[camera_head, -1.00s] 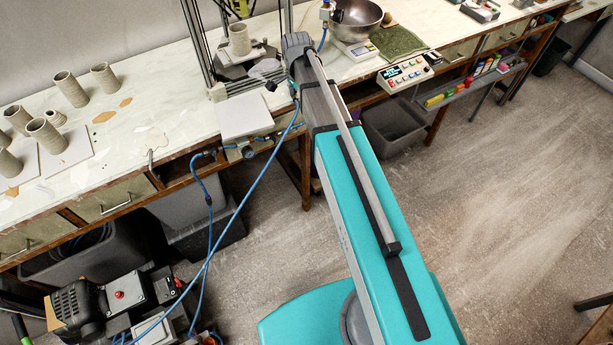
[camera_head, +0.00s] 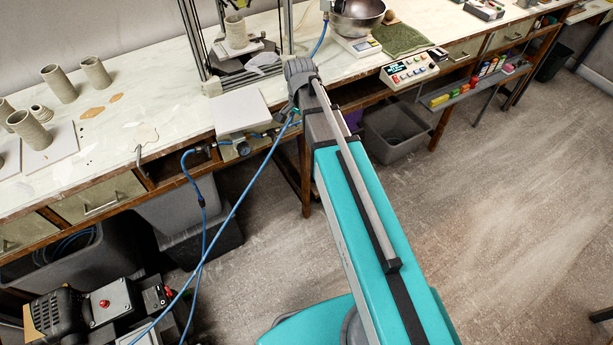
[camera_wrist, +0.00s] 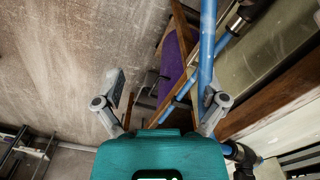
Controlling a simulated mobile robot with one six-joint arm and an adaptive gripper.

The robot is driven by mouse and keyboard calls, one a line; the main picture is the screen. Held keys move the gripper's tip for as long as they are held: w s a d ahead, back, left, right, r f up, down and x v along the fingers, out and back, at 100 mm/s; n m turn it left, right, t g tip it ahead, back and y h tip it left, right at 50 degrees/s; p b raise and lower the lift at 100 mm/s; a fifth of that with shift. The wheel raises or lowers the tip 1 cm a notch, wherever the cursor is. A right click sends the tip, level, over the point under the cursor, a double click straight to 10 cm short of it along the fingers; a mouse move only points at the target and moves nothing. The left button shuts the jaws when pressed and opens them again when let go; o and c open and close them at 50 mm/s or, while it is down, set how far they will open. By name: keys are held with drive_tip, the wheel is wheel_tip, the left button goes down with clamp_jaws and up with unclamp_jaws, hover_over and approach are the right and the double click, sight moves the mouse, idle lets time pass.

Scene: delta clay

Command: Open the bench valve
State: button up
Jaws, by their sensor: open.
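Under the front edge of the bench (camera_head: 70,190), dark fittings (camera_head: 200,149) with blue hose and a round regulator (camera_head: 243,148) show in the head view. I cannot make out the valve's handle or its position there. In the wrist view my gripper (camera_wrist: 165,95) is open, its two grey fingers spread wide and nothing clearly held. A blue hose (camera_wrist: 207,45) runs past the right finger, and a black fitting (camera_wrist: 242,157) sits at lower right. In the head view my arm hides the gripper.
A white board (camera_head: 240,110) lies on the bench above the fittings. Clay cylinders (camera_head: 58,84) stand at left. A control box (camera_head: 410,69) is at right. Grey bins (camera_head: 183,207) stand below the bench, a compressor (camera_head: 62,312) at lower left.

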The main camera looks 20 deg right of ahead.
drive_tip(key=s+f+n+b, duration=0.5)
drive_tip(key=s+f+b, duration=0.3)
drive_tip(key=f+b, duration=0.5)
drive_tip(key=shift+a+f+n, duration=0.25)
drive_tip(key=shift+f+n, duration=0.15)
drive_tip(key=shift+f, duration=0.15)
drive_tip(key=shift+s, duration=0.15)
drive_tip(key=s+n, duration=0.4)
drive_tip(key=s, duration=0.2)
wheel_tip(320, 180, up, 18)
drive_tip(key=p, duration=1.7)
drive_tip(key=shift+w+p, duration=0.2)
drive_tip(key=shift+p, duration=0.15)
drive_tip(key=shift+a, duration=0.1)
drive_tip(key=c, duration=0.5)
